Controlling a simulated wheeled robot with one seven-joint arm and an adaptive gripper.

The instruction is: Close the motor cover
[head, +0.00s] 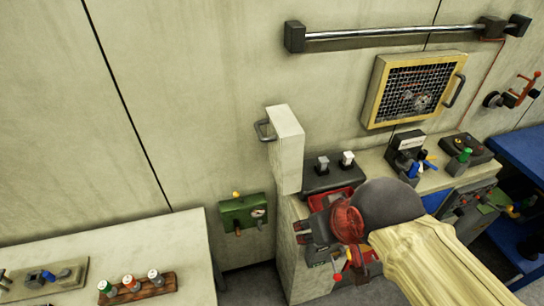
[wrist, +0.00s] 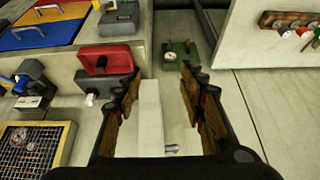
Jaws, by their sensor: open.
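A cream panel (head: 287,150), which I take to be the motor cover, stands upright and swung out at the left end of the grey cabinet. A dark handle (head: 263,130) is on its left side. In the wrist view the panel (wrist: 150,115) shows between the fingers in the picture, with its handle (wrist: 171,148) at the lower right. My gripper (head: 318,247) is below and right of the panel in the head view, in front of the cabinet. The fingers (wrist: 160,98) are apart with nothing held. I cannot tell how far the panel is from them.
A red tray (wrist: 105,62) and a black box with two switches (head: 333,172) are on the cabinet. A green box (head: 243,215) is on the wall at left. A yellow-framed mesh panel (head: 373,110) and a metal rail (head: 390,34) are on the wall. A bench (head: 180,240) stands lower left.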

